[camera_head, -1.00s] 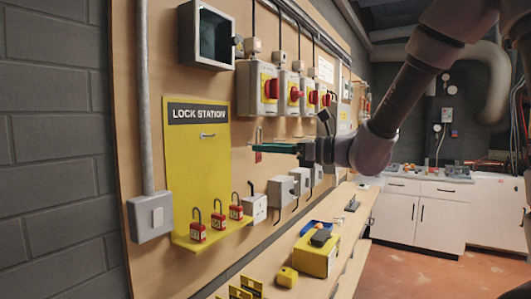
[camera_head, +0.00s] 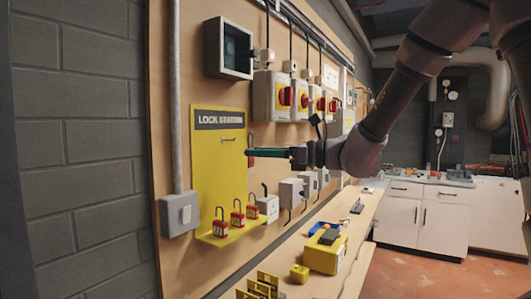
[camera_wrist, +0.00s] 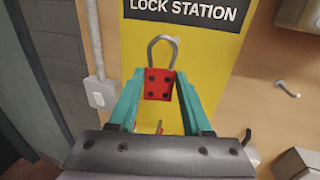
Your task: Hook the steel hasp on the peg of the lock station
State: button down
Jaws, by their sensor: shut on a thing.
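The steel hasp (camera_wrist: 158,84) has a red body with dark rivets and a bare metal loop at its top. My gripper (camera_wrist: 160,88) is shut on the red body between its teal fingers, with the loop upright above them. In the head view my gripper (camera_head: 252,152) is at the right edge of the yellow lock station (camera_head: 212,165). The small peg (camera_head: 229,139) stands out below the station's sign, left of my gripper. The hasp appears apart from the peg.
Several red padlocks (camera_head: 237,217) stand on the station's lower shelf. Switch boxes (camera_head: 271,97) line the board to the right. Another metal peg (camera_wrist: 287,88) sticks out right of the station in the wrist view. A bench (camera_head: 350,225) runs below.

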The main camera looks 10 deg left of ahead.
jog(key=shift+w+a+f, duration=0.2)
jog(key=shift+w+a, duration=0.25)
jog(key=shift+a, duration=0.55)
jog(key=shift+w+a+f, duration=0.15)
jog(key=shift+w+a, duration=0.3)
jog(key=shift+a, duration=0.6)
jog(key=shift+w+a+f, duration=0.2)
jog(key=shift+w+a, duration=0.25)
jog(key=shift+a, duration=0.55)
jog(key=shift+c, duration=1.3)
grip_release()
